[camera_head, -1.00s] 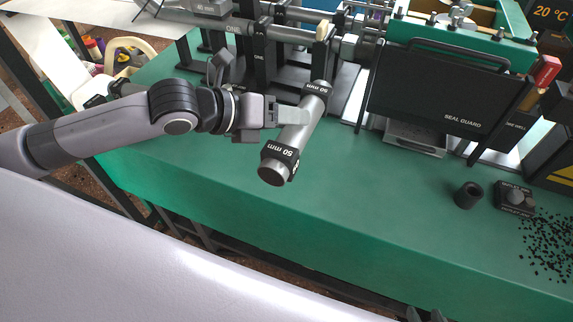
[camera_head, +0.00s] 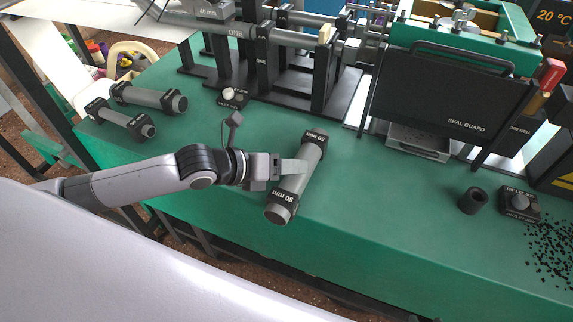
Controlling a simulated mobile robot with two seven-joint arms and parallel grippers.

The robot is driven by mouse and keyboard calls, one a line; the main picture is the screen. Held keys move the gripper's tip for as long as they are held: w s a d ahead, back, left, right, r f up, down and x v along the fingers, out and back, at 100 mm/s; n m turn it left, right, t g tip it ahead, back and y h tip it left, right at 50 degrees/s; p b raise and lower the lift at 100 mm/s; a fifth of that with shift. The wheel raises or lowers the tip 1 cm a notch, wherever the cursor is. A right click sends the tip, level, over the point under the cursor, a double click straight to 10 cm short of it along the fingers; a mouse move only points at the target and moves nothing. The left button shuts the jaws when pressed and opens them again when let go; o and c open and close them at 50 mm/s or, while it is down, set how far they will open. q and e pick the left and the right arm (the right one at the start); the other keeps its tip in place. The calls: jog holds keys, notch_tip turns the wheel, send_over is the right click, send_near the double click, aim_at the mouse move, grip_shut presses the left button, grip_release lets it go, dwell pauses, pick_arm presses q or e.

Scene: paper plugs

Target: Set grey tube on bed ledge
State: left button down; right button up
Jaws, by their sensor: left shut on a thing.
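A grey tube (camera_head: 292,188) with black end bands marked "50 mm" is held over the green bench top (camera_head: 370,215), near its front edge. It slants, with its far end up and to the right in the picture. My left gripper (camera_head: 294,167) is shut on the tube's middle from the left side. Whether the tube touches the green surface I cannot tell. No part marked as the bed ledge can be made out for sure. My right gripper is not in view.
Two more grey tubes with black bands (camera_head: 150,97) (camera_head: 121,118) lie at the left. A black frame (camera_head: 318,92) and the "SEAL GUARD" panel (camera_head: 445,90) stand behind. A black cup (camera_head: 473,201), a knob box (camera_head: 519,204) and black pellets (camera_head: 555,250) are at the right.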

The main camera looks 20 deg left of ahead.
pick_arm(q)
jog(key=shift+c, duration=2.1)
grip_release()
jog(key=shift+f, duration=0.15)
jog(key=v, duration=1.2)
jog(key=shift+s, duration=0.1)
